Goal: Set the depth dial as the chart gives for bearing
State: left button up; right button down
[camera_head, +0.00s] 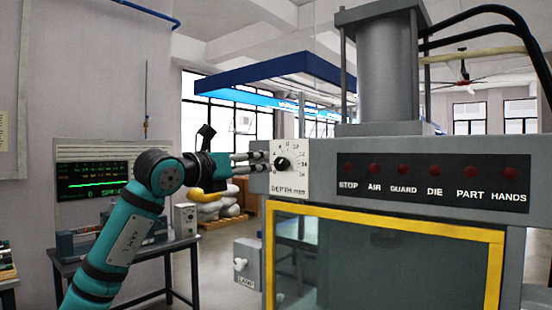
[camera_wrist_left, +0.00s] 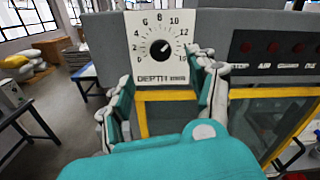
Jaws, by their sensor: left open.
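The depth dial is a black round knob (camera_head: 282,163) on a white plate marked DEPTH mm, at the left end of the press front. In the left wrist view the knob (camera_wrist_left: 161,49) sits in a ring of numbers, with a small white mark toward its upper right; its exact reading is too small to tell. My left gripper (camera_head: 262,161) is open, its fingers pointing at the plate from the left. In the left wrist view its fingers (camera_wrist_left: 164,88) are spread below the knob, apart from it. My right gripper is out of view. No readable bearing chart shows.
A panel (camera_head: 434,181) with several red lamps lies right of the dial. Below is a yellow-framed guard window (camera_head: 385,225). A table (camera_head: 130,268) and a green-lit screen (camera_head: 95,180) stand behind my left arm.

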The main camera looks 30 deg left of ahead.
aim_at(279, 164)
pick_arm(q)
jog(key=w+p, duration=0.1)
jog(key=w, duration=0.1)
jog(key=w+p, duration=0.1)
jog(key=w, duration=0.2)
jog(key=w+p, duration=0.1)
jog(key=w, duration=0.2)
jog(key=shift+w+d+r, duration=0.1)
jog(key=shift+d, duration=0.3)
jog(key=shift+w, duration=0.65)
jog(key=shift+c, duration=0.4)
jog(key=c, duration=1.1)
